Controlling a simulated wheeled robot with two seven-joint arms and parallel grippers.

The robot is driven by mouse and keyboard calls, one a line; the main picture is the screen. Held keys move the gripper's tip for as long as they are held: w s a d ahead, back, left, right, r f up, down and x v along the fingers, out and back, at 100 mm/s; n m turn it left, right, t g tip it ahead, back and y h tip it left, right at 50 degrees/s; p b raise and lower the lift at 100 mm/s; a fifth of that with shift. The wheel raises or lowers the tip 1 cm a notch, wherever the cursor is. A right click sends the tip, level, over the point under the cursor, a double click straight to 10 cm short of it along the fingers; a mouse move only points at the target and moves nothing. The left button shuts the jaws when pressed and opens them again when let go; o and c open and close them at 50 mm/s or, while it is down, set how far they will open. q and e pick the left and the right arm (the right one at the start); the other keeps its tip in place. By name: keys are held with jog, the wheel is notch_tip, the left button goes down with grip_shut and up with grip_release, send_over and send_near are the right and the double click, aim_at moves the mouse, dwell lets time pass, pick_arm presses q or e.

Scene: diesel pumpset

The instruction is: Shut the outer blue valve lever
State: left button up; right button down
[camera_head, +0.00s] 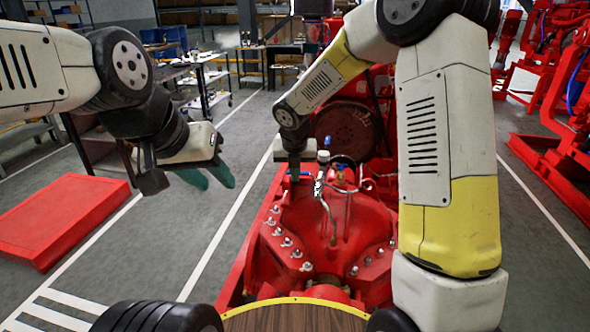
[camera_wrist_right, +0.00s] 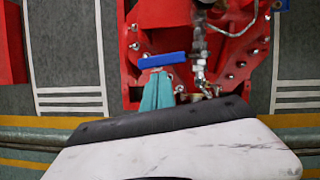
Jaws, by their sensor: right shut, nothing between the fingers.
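A blue valve lever (camera_wrist_right: 163,60) lies across the picture in the right wrist view, above the red pump. In the head view a short piece of a blue lever (camera_head: 304,174) shows beside my right gripper (camera_head: 293,172). A second blue handle (camera_head: 341,167) sits further right on the fittings. My right gripper's teal fingers (camera_wrist_right: 157,76) are shut and empty. Their tips are right at the lever's lower edge in the wrist view; I cannot tell whether they touch it. My left gripper (camera_head: 215,182) is open and empty, over the floor left of the pump.
The red pump casing (camera_head: 330,215) with bolts and thin metal pipes (camera_head: 327,215) fills the middle. A silver fitting (camera_wrist_right: 199,60) stands close right of the lever. A red platform (camera_head: 65,215) lies on the left floor. Workbenches (camera_head: 205,75) stand behind.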

jog(key=shift+w, duration=0.1)
jog(key=shift+w+m+h, duration=0.3)
jog(key=shift+w+m, duration=0.5)
jog(key=shift+w, duration=0.05)
